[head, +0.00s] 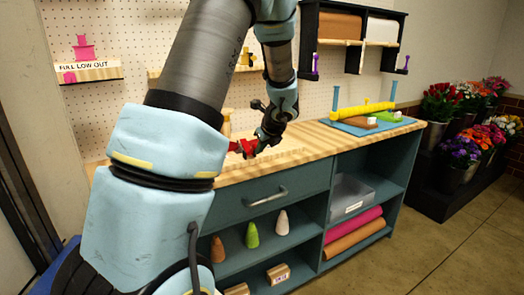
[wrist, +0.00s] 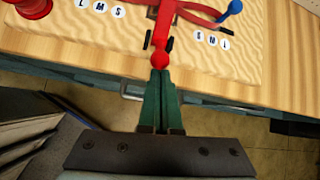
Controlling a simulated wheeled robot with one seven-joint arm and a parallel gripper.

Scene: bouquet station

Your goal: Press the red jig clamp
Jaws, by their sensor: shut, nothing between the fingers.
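The red jig clamp (wrist: 162,35) is on a wooden board (wrist: 95,40) on the worktop. Its lever points toward my gripper and ends in a red ball knob (wrist: 160,60). In the head view the red clamp (head: 246,147) shows beside my gripper (head: 257,152), partly hidden by it. My gripper (wrist: 159,77) is shut and empty in the wrist view. Its fingertips are at the red knob, touching or nearly so; I cannot tell which.
A blue-knobbed part (wrist: 232,9) and lettered white discs (wrist: 112,10) are on the board. The worktop's front edge (head: 262,177) lies under my gripper. A drawer handle (head: 268,196) juts out below. A blue mat (head: 380,127) with tools lies at the right.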

